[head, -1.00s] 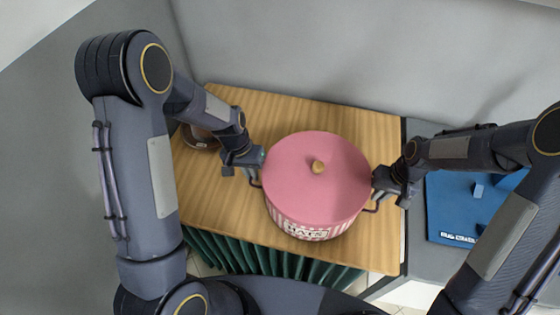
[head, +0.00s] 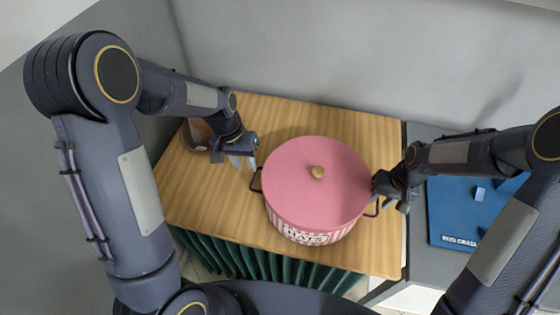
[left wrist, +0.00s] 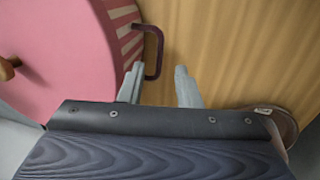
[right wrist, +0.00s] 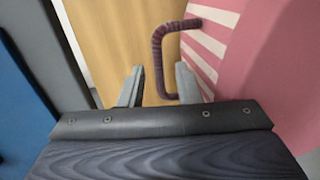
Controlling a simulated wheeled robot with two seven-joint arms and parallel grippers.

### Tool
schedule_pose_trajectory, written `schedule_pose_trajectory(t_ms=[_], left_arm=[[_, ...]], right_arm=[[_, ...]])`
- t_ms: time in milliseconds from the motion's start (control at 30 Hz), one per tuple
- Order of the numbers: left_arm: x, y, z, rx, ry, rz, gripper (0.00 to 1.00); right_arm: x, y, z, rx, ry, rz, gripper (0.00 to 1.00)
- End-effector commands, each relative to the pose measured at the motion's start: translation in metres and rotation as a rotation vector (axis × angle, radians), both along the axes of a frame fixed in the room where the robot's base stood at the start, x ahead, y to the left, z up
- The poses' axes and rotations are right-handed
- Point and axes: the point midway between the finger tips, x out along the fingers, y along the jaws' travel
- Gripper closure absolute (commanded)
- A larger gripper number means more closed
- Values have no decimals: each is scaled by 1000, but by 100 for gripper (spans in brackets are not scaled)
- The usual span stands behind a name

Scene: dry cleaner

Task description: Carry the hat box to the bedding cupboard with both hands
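The hat box (head: 312,172) is a round pink box with a flat lid, a small wooden knob and a striped, labelled side. It stands upright on the wooden table. Its left handle (left wrist: 154,48) and right handle (right wrist: 160,55) are dark loops on its sides. My left gripper (head: 240,162) is open and empty, just left of the box; in the left wrist view the left handle is beyond its fingers (left wrist: 158,88). My right gripper (head: 394,203) is at the right handle. In the right wrist view its fingers (right wrist: 158,85) are apart, with the handle's lower end between them.
The wooden table (head: 260,112) has free room behind and left of the box. A brown round object (head: 197,134) lies at its left edge. A blue rug cradle (head: 450,215) is on the right. A green curtain (head: 225,255) hangs at the front; grey walls stand behind and left.

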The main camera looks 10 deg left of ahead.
Motion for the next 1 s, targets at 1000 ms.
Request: schedule_pose_trajectory(t_ms=[1000], left_arm=[[1, 10, 50, 0, 0, 1, 70]], right_arm=[[0, -21, 107, 1, -4, -1, 70]])
